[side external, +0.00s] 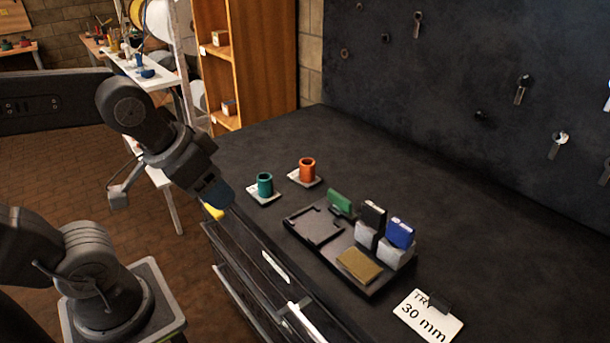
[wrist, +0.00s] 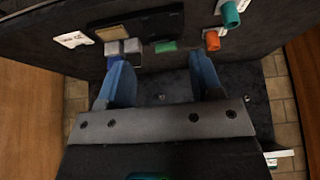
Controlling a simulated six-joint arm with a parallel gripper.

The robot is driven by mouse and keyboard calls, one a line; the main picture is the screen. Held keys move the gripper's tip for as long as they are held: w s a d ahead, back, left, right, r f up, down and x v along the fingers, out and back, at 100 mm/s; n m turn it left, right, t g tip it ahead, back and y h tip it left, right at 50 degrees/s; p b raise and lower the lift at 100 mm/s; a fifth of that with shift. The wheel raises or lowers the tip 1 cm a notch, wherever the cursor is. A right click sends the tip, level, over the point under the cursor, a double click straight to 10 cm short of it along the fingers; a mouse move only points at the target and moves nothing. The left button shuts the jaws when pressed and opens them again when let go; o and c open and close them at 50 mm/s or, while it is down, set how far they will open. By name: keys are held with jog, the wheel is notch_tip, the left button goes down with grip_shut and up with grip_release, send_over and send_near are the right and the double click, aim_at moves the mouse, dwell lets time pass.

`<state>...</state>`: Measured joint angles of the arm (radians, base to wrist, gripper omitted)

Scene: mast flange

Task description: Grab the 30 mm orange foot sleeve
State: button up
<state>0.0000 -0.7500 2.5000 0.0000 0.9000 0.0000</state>
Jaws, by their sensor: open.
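The orange foot sleeve (side external: 307,168) stands upright on a small pale plate on the dark bench top. It also shows in the wrist view (wrist: 212,41), near the tip of the right-hand finger in the picture but not between the fingers. A teal sleeve (side external: 265,184) stands on its own plate to its left and nearer the bench's front edge; it shows at the top of the wrist view (wrist: 231,15). My gripper (wrist: 160,76) has its two blue fingers wide apart, with nothing between them. In the side view my gripper (side external: 218,194) is left of both sleeves, apart from them.
A dark tray (side external: 298,243) right of the sleeves holds a green piece (side external: 340,201), grey blocks with black and blue pieces, and a brownish-yellow pad (side external: 359,265). A card reading 30 mm (side external: 428,316) lies at the lower right. A dark tool wall (side external: 450,90) rises behind.

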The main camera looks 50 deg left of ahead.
jog(key=shift+o, duration=0.7)
jog(key=n+g+y, duration=0.4)
jog(key=n, duration=0.9)
send_over(307, 167)
jog(key=d, duration=0.2)
notch_tip(307, 167, down, 5)
jog(key=x, duration=0.7)
jog(key=shift+f, duration=0.4)
jog(key=shift+d+x, duration=0.1)
jog(key=shift+x, duration=1.45)
jog(key=shift+d+x, duration=0.15)
jog(key=shift+x, duration=1.35)
jog(key=shift+s, duration=0.1)
jog(key=c, duration=1.2)
